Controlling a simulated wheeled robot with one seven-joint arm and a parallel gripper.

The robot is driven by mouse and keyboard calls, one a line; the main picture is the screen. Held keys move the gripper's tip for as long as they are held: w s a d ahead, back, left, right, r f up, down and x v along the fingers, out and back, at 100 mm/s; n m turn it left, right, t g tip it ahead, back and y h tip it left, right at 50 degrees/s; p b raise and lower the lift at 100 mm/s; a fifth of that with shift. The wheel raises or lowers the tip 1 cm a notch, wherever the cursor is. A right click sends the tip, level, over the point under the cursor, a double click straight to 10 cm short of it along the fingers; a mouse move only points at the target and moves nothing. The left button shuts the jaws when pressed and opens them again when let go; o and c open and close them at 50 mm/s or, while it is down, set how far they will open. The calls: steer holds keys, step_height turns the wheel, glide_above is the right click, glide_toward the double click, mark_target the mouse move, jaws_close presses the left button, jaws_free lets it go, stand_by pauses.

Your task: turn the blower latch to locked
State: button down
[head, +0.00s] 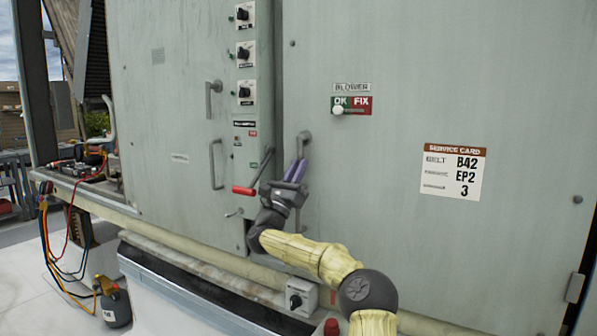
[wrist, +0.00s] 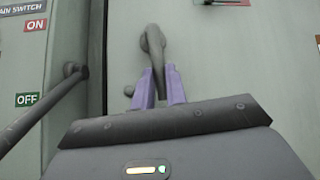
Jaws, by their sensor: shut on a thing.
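The blower latch (head: 305,137) is a grey handle on the left edge of the right-hand panel, below and left of the BLOWER label (head: 351,87). It hangs roughly downward from its pivot. In the wrist view the latch (wrist: 152,40) comes down between the two purple fingers. My gripper (head: 297,170) is shut on the lower part of the latch; it also shows in the wrist view (wrist: 162,88).
A main switch lever (head: 262,168) with a red grip sticks out just left of my gripper; it also shows in the wrist view (wrist: 45,110). Door handles (head: 217,160) are further left. An OK/FIX slider (head: 338,111) and a service card (head: 453,172) are right. The panel between is clear.

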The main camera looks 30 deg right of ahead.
steer(key=c, duration=1.4)
jaws_free()
steer(key=shift+w+f, duration=0.1)
steer(key=shift+c, duration=0.2)
steer(key=shift+o, duration=0.2)
steer(key=b+v, duration=0.3)
steer(key=v, duration=1.4)
steer(key=shift+a+b, duration=0.15)
steer(key=shift+b, duration=0.2)
steer(key=shift+f, duration=0.15)
